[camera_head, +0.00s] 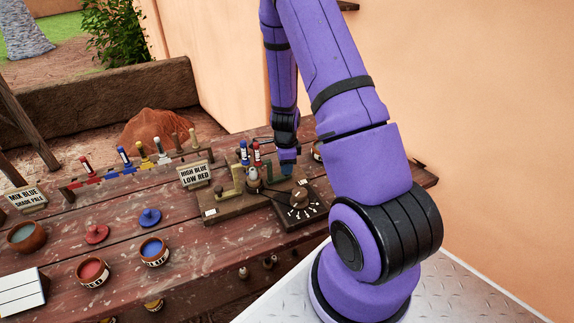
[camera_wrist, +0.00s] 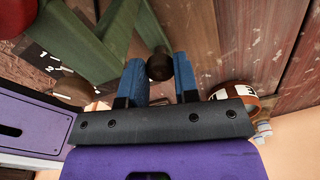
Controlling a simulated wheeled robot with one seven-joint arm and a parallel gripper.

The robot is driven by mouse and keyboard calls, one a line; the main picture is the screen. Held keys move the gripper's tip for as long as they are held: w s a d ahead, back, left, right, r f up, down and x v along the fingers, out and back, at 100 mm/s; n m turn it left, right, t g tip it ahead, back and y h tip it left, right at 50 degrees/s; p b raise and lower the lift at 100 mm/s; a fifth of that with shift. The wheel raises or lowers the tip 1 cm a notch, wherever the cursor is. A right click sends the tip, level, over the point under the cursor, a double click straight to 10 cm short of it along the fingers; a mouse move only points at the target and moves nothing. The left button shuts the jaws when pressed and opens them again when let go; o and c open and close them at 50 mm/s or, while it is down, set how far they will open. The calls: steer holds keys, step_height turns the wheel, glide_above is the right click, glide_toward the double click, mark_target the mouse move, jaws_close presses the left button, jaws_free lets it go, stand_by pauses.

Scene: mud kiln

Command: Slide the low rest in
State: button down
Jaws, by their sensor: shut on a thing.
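My gripper (camera_head: 287,167) is over the right part of a wooden stand (camera_head: 226,208) on the table. In the wrist view its blue fingers (camera_wrist: 159,72) are closed about a dark round knob (camera_wrist: 159,66), which appears to sit at the end of a green bar (camera_wrist: 150,28). This green piece looks like a rest; whether it is the low one I cannot tell. A yellow-green rest (camera_head: 236,182) stands at the left of the stand. A blue-capped tube (camera_head: 244,153) and a red-capped tube (camera_head: 257,154) stand by my gripper. My fingers partly hide the held piece.
A "HIGH BLUE LOW RED" sign (camera_head: 195,175) stands behind the stand. A dial board (camera_head: 301,212) is at its right front. A red pot (camera_head: 93,271) and a blue pot (camera_head: 154,251) stand left. A rack of capped tubes (camera_head: 122,172) is behind. The wall is close on the right.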

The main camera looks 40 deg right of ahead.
steer(key=c, duration=0.9)
jaws_free()
steer(key=shift+w+a, duration=0.15)
steer(key=shift+a, duration=0.1)
steer(key=shift+o, duration=0.2)
step_height(320, 180, up, 11)
steer(key=s+a+r+n+t, duration=0.1)
steer(key=s+a+r+n, duration=0.1)
steer(key=a+r+n, duration=0.35)
steer(key=s+a+r+n+t+y, duration=0.1)
steer(key=a+r+n, duration=0.2)
steer(key=r, duration=0.5)
steer(key=s+a+r+n+t, duration=0.1)
steer(key=s+a+r+n, duration=0.1)
steer(key=a+r+n, duration=0.35)
steer(key=s+a+r+n+t, duration=0.1)
steer(key=s+a+r+n, duration=0.1)
steer(key=s+r+n, duration=0.3)
steer(key=s+a+r+n+t+h, duration=0.1)
steer(key=s+r+n, duration=0.4)
steer(key=s, duration=0.6)
step_height(320, 180, up, 3)
steer(key=shift+s+a+f+n, duration=0.2)
steer(key=shift+s+a+n, duration=0.1)
steer(key=shift+a, duration=0.6)
